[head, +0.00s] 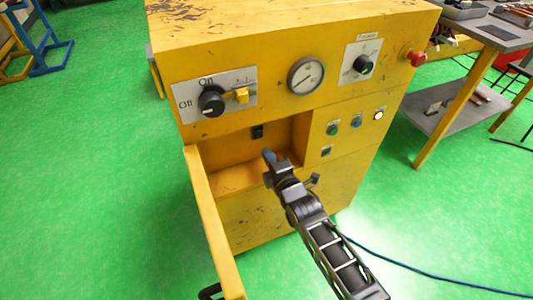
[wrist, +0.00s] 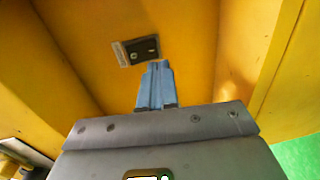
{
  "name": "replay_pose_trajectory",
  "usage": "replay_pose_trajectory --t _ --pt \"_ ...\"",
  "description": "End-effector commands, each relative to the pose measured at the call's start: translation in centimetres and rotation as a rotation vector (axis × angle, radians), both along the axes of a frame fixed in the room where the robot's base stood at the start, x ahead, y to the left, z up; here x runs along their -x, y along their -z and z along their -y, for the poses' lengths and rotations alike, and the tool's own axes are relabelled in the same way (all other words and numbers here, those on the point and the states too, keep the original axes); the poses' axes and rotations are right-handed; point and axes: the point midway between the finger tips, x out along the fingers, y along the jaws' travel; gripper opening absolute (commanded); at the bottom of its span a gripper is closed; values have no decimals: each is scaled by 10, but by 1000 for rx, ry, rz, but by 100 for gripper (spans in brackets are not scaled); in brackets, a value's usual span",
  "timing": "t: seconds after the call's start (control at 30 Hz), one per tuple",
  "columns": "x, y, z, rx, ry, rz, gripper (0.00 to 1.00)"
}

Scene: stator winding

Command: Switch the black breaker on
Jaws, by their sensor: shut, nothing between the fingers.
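The black breaker (head: 257,132) is a small dark switch on the back wall of the open recess in the yellow cabinet. In the wrist view it shows as a black piece on a pale plate (wrist: 143,49), just beyond the fingertips. Its on or off position is too small to tell. My gripper (head: 268,154) is at the recess opening, below and slightly right of the breaker in the head view. Its blue fingers (wrist: 154,66) are shut and empty, pointing toward the breaker. A gap seems to remain, but contact is hard to judge.
The yellow cabinet door (head: 213,222) stands open on the left, beside my arm. The panel above carries a black On/Off knob (head: 211,103), a yellow switch (head: 241,95) and a gauge (head: 306,75). Several buttons sit right of the recess. A blue cable (head: 420,274) crosses the green floor.

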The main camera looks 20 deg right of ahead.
Motion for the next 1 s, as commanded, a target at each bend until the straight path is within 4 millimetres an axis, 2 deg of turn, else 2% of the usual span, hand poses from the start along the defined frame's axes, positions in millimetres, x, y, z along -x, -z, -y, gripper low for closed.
replay_pose_trajectory --t 0.4,0.53,0.7,1.0 --pt "64 10 0 1 0 -1 0" --pt "80 12 0 1 0 -1 0" --pt "90 12 0 0 0 0 0" --pt "90 12 0 0 0 0 0"
